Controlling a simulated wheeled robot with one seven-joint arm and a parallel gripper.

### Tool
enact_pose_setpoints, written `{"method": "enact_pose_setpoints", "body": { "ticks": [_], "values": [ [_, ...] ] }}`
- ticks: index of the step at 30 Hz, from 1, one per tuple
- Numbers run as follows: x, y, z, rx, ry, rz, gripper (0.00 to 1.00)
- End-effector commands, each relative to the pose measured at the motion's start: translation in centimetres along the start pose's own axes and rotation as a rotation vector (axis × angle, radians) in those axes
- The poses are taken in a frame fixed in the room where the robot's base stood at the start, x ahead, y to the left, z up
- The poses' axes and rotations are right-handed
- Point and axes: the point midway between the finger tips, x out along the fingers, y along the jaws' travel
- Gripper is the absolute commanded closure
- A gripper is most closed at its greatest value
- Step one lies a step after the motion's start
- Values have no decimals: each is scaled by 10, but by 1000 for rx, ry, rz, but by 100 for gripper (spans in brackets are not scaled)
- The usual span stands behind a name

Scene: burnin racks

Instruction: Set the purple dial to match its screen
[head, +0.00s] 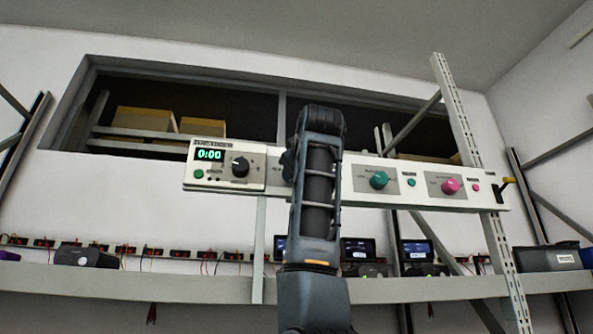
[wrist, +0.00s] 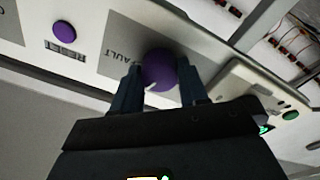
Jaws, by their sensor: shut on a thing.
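The purple dial (wrist: 160,68) shows in the wrist view on a grey plate of the white panel, with a pale pointer mark on its face. My gripper (wrist: 160,82) is shut on it, one finger on each side. In the head view my arm hides the dial, and my gripper (head: 289,165) shows only in part against the panel. A purple button (wrist: 65,29) marked RESET sits left of the dial in the wrist view. I cannot make out a screen for the purple dial.
The white panel (head: 407,199) also carries a teal dial (head: 378,180), a pink dial (head: 450,186) and a black knob (head: 240,167) beside a green display (head: 209,155) reading 0:00. A lever (head: 506,183) is at the right end. A shelf (head: 130,283) with devices runs below.

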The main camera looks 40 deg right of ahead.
Motion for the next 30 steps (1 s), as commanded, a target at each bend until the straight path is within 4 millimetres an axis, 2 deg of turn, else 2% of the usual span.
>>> {"method": "enact_pose_setpoints", "body": {
  "ticks": [20,21,28,30],
  "values": [
    [1,-2,4,56,-11,0,87],
    [1,-2,4,56,-11,0,53],
    [1,-1,2,55,-7,1,31],
    [1,-1,1,55,-6,2,31]
  ]
}}
